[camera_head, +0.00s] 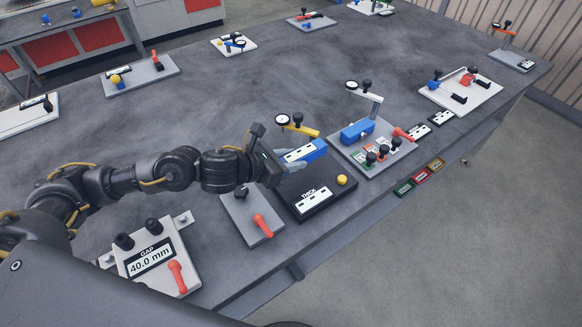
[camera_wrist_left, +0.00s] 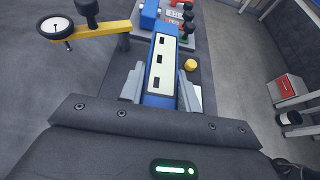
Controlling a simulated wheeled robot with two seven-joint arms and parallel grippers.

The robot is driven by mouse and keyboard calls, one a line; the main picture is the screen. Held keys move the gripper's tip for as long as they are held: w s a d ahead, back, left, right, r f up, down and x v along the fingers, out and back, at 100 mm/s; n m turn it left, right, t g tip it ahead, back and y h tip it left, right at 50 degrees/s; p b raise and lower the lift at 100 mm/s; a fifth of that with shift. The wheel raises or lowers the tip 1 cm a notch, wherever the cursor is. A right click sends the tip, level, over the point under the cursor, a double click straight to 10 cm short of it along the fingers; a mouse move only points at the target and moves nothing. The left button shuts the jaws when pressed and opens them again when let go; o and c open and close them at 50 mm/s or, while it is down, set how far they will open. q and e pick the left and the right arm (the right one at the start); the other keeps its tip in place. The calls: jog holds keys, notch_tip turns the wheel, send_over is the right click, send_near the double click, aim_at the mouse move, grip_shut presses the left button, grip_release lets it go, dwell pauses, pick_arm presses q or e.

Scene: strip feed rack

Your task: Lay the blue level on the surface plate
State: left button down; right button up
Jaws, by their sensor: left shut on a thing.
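The blue level (camera_head: 308,151), a blue bar with a white top face and dark windows, is in my left gripper (camera_head: 292,162). In the left wrist view the level (camera_wrist_left: 162,62) points forward between the two grey fingers of the gripper (camera_wrist_left: 161,88), which are shut on its sides. The level is over the black plate marked THICK (camera_head: 322,212), which may be the surface plate. The plate has a yellow button and a dial gauge on a yellow arm (camera_head: 297,127). The head view does not clearly show any gap beneath the level. My right gripper is not in view.
A grey plate with a blue block (camera_head: 357,132), a dial gauge and several black knobs stands just beyond. A grey plate with a red lever (camera_head: 262,226) and the GAP display unit (camera_head: 152,258) are nearer.

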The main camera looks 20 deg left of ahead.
aim_at(292, 159)
pick_arm(q)
jog(key=shift+w+a+f, duration=0.25)
jog(key=shift+w+f, duration=0.75)
jog(key=shift+f, duration=0.15)
jog(key=shift+w+f, duration=0.1)
jog(key=shift+f, duration=0.05)
jog(key=f, duration=0.1)
jog(key=f+p, duration=0.1)
jog(key=f, duration=0.1)
jog(key=shift+w+a+p, duration=0.15)
jog(key=shift+w+p, duration=0.05)
jog(key=shift+p, duration=0.1)
jog(key=shift+f, duration=0.25)
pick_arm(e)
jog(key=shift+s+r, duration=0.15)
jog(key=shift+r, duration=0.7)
